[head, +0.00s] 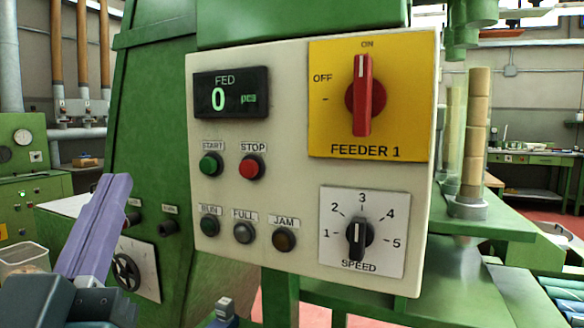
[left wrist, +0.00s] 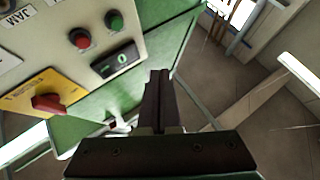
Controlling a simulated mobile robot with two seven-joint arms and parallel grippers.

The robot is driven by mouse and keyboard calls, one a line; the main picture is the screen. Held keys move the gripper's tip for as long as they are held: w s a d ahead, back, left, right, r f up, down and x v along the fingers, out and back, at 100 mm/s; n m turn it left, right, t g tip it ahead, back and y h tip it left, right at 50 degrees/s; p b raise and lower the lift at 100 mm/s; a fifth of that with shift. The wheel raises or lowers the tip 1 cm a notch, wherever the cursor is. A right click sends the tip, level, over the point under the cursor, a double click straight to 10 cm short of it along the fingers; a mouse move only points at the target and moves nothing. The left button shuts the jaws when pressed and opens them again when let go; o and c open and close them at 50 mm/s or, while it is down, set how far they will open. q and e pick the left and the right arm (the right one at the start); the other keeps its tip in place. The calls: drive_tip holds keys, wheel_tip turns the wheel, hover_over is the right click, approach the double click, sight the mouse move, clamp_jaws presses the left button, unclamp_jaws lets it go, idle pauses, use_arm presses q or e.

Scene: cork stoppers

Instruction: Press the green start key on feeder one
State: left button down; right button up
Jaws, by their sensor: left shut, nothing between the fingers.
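The green start key (head: 210,164) is a round button under a START label on the cream panel (head: 290,180) of feeder one. It also shows at the top of the left wrist view (left wrist: 114,20). My left gripper (head: 115,184) is shut and empty, with purple-looking fingers pointing up, left of the panel and apart from the key. In the left wrist view its dark closed fingers (left wrist: 158,73) point up, below and right of the key. My right gripper is not in view.
The red stop key (head: 251,167) is just right of the start key. The display (head: 231,93) reads 0. The red switch (head: 363,95) points to ON; the speed knob (head: 359,238) sits lower right. A green machine body (head: 155,120) stands behind and left of the panel.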

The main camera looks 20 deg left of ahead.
sight(207, 166)
use_arm(q)
drive_tip(key=w+b, duration=0.3)
drive_tip(key=w, duration=0.5)
drive_tip(key=shift+w+d, duration=0.35)
drive_tip(key=shift+w, duration=0.05)
idle(1.7)
drive_tip(key=shift+w, duration=0.4)
drive_tip(key=shift+w, duration=0.4)
idle(0.6)
drive_tip(key=shift+s, duration=0.1)
drive_tip(key=shift+s+p, duration=0.35)
drive_tip(key=shift+s, duration=0.4)
